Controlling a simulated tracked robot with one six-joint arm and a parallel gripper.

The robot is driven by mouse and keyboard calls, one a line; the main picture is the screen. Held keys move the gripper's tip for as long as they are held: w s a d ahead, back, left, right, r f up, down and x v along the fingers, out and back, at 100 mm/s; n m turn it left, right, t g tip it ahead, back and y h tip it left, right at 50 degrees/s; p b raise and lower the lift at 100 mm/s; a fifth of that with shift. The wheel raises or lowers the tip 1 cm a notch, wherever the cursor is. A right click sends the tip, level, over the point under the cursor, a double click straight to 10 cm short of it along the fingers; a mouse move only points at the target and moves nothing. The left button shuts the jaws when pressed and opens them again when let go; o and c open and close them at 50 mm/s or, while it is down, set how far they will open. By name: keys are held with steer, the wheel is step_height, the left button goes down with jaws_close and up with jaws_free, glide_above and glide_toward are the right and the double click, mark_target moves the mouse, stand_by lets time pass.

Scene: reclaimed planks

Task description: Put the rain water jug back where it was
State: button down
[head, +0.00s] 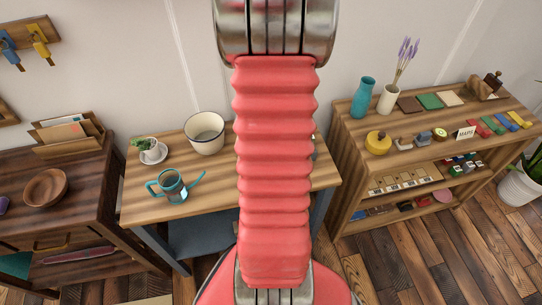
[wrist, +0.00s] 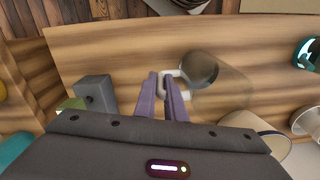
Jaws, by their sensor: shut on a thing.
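A see-through jug (wrist: 200,70) with a pale handle (wrist: 168,78) is over the wooden table (wrist: 120,45) in the wrist view. It is likely the rain water jug. My gripper (wrist: 161,80) has two purple fingers and is shut on the jug's handle. I cannot tell whether the jug's base touches the table, nor how much water is in it. In the head view my red arm hides the gripper and the jug. The same table (head: 135,205) shows there to the left of my arm.
A teal watering can (head: 172,187), a cream pot (head: 205,133) and a small potted plant (head: 151,152) stand on the table's left half. A grey block (wrist: 95,92) stands near the fingers. A shelf (head: 345,140) is at the right, a dark cabinet (head: 85,185) at the left.

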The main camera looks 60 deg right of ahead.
steer(key=c, duration=1.8)
jaws_free()
steer(key=shift+f, duration=0.1)
step_height(320, 180, up, 12)
steer(key=shift+r, duration=0.15)
